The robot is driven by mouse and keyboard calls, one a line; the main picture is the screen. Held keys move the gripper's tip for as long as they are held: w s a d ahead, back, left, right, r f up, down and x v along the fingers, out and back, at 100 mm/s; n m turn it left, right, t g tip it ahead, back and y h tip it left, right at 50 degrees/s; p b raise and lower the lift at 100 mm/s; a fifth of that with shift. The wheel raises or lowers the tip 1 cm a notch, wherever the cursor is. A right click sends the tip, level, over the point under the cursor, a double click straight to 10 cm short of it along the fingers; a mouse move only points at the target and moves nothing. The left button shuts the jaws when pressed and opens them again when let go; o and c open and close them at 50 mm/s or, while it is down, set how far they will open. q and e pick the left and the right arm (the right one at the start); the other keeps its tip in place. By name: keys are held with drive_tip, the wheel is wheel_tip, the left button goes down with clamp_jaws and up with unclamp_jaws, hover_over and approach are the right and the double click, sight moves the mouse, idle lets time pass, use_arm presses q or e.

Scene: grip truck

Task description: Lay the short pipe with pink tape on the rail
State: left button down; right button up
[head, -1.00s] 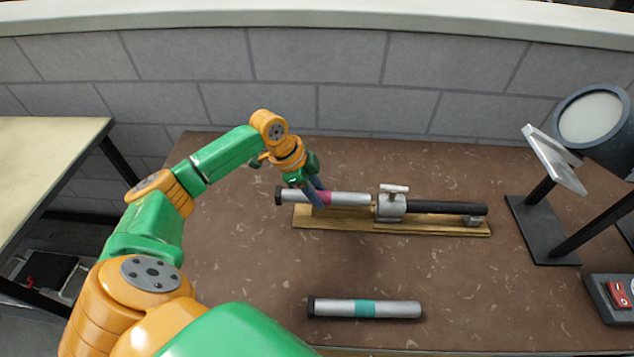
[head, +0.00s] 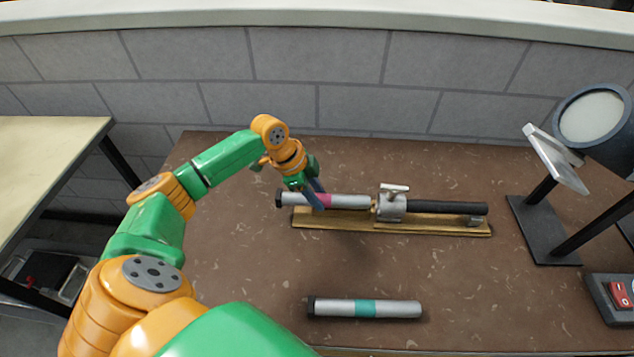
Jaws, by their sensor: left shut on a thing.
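The short pipe with pink tape (head: 348,201) is silver with a black end cap at its left. My left gripper (head: 318,198) is shut on it at the pink tape, which the fingers partly hide. The pipe lies level over the left part of the wooden rail (head: 330,222), its capped end past the rail's left end. Its right end is close to the metal clamp (head: 392,205); I cannot tell if it touches the rail. A black rod (head: 445,208) runs right from the clamp along the rail. My right gripper is not in view.
A silver pipe with teal tape (head: 366,308) lies near the table's front edge. A lamp or magnifier stand (head: 540,240) and a box with a red switch (head: 618,293) are at the right. The brown tabletop (head: 240,265) is clear at left.

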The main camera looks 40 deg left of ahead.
use_arm(q)
drive_tip(key=shift+f, duration=0.5)
idle(0.7)
drive_tip(key=shift+c, duration=2.1)
unclamp_jaws()
drive_tip(key=shift+r, duration=0.1)
